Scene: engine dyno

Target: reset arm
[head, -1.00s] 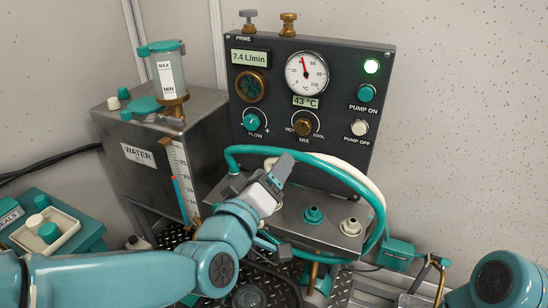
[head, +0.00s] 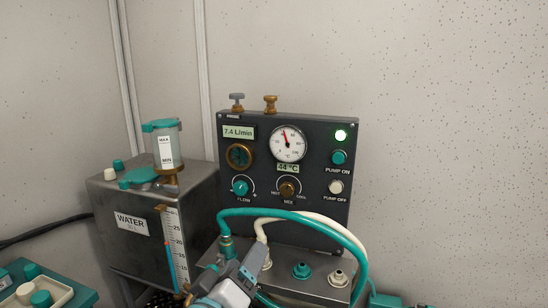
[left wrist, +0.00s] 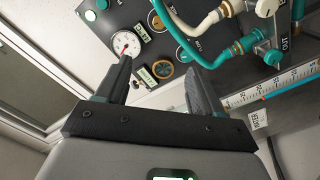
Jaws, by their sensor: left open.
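My left gripper (head: 240,270) is at the bottom of the head view, in front of the metal shelf below the dark control panel (head: 325,208). In the left wrist view my left gripper (left wrist: 160,80) has its two dark fingers apart with nothing between them. The fingers point toward the panel, with the round gauge (left wrist: 124,45) beyond them. My right gripper is not in view.
A teal hose (head: 310,220) and a cream hose (head: 290,216) arch from the shelf's fittings close to my left gripper. A grey water tank (head: 128,232) stands at left, a teal tray (head: 75,294) at lower left. The wall at right is bare.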

